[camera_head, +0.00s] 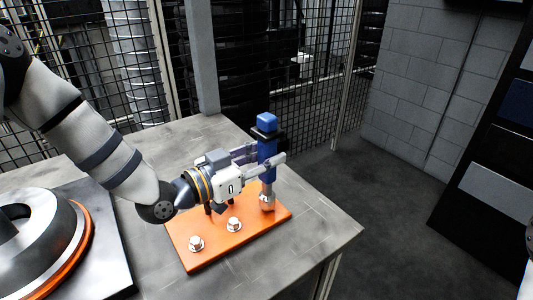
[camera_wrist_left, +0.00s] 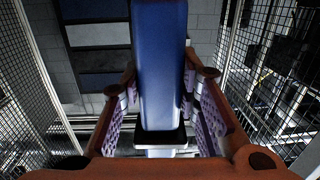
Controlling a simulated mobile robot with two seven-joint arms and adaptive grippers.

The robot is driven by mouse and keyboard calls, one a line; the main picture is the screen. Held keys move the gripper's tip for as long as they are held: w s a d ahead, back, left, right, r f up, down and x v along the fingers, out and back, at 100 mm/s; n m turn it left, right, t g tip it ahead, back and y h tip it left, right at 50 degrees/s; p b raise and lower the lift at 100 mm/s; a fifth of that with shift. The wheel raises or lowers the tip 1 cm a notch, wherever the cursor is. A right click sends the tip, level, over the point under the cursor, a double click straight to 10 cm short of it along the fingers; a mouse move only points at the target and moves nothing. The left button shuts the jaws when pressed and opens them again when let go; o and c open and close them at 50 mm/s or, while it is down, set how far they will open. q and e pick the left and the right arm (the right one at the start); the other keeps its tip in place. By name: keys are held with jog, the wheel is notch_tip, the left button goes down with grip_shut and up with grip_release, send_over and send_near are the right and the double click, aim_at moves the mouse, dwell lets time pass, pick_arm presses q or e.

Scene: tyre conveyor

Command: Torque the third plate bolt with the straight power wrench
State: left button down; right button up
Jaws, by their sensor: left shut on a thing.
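My left gripper (camera_head: 266,164) is shut on the straight power wrench (camera_head: 267,124), which has a blue body, a black collar and a silver lower end. The wrench stands about upright over the far right part of the orange plate (camera_head: 205,256). Its silver socket end reaches down to the plate; any bolt under it is hidden. Two silver bolts show on the plate, a near left bolt (camera_head: 196,243) and a middle bolt (camera_head: 234,224). In the left wrist view the blue wrench body (camera_wrist_left: 160,60) runs between both fingers of my left gripper (camera_wrist_left: 160,100). My right gripper is not in view.
The plate lies on a grey metal table (camera_head: 322,222). A round metal piece with an orange ring (camera_head: 72,262) sits at the table's left. Mesh fencing (camera_head: 300,110) stands behind, with stacked black tyres beyond. A dark panel board (camera_head: 495,140) stands at the right.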

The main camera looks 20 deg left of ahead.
pick_arm(q)
jog(key=shift+f, duration=0.45)
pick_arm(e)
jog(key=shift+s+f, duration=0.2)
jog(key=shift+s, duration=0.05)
pick_arm(q)
jog(key=shift+f, duration=0.1)
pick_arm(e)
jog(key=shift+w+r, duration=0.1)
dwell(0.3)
pick_arm(q)
jog(key=shift+f, duration=0.15)
dwell(0.8)
jog(key=shift+f+p, duration=0.1)
jog(key=shift+p, duration=0.2)
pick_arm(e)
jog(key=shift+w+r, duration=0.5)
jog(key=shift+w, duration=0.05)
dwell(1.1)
pick_arm(q)
jog(key=shift+s+f, duration=0.1)
jog(key=shift+f, duration=0.05)
dwell(2.6)
